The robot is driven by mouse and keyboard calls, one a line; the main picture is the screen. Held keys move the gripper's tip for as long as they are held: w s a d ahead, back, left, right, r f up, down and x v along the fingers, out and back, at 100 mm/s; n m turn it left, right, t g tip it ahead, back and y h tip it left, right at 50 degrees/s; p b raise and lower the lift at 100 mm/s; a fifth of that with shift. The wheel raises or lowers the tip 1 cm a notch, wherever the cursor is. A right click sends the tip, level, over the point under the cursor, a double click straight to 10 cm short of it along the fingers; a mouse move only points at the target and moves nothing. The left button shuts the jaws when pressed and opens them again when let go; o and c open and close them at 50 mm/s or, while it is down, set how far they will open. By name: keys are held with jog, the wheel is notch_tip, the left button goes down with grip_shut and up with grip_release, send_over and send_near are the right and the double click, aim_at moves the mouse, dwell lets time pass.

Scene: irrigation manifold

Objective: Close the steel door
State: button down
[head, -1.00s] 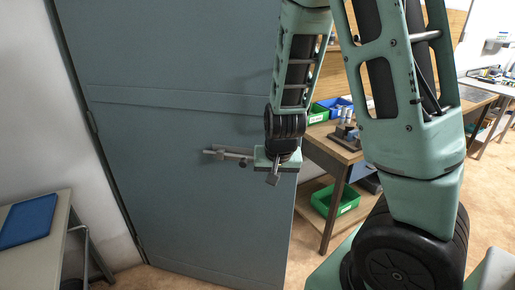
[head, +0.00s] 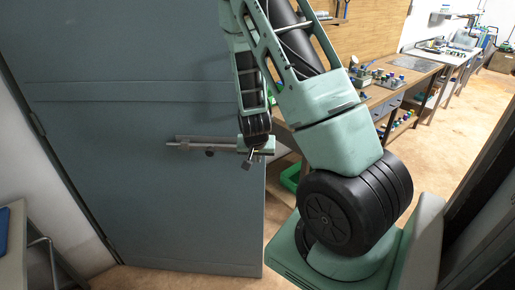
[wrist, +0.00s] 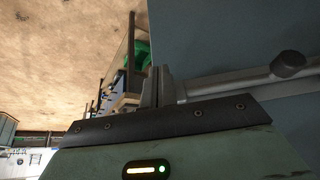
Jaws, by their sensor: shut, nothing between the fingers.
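The grey-blue steel door (head: 110,210) stands open and fills the left of the head view, hinged along its left side. A metal handle (head: 190,145) runs level across it near its free right edge; it also shows in the wrist view (wrist: 225,82). My gripper (head: 248,160) is by that free edge, at the right end of the handle. Its fingers (wrist: 157,86) are closed together with nothing between them. In the wrist view they lie beside the door face (wrist: 220,40). I cannot tell whether they touch it.
A dark door frame post (head: 485,195) stands at the far right. A wooden workbench (head: 385,95) with small parts is behind my arm, a green bin (head: 291,178) below it. A table (head: 14,245) is at the lower left. Bare floor lies between bench and frame.

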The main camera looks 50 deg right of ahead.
jog(key=shift+w+d+r+p, duration=0.1)
jog(key=shift+w+d+p, duration=0.5)
jog(key=shift+d, duration=0.3)
jog(key=shift+w+d+r+p, duration=0.1)
jog(key=shift+w+d+p, duration=0.5)
jog(key=shift+d, duration=0.25)
jog(key=shift+d, duration=0.1)
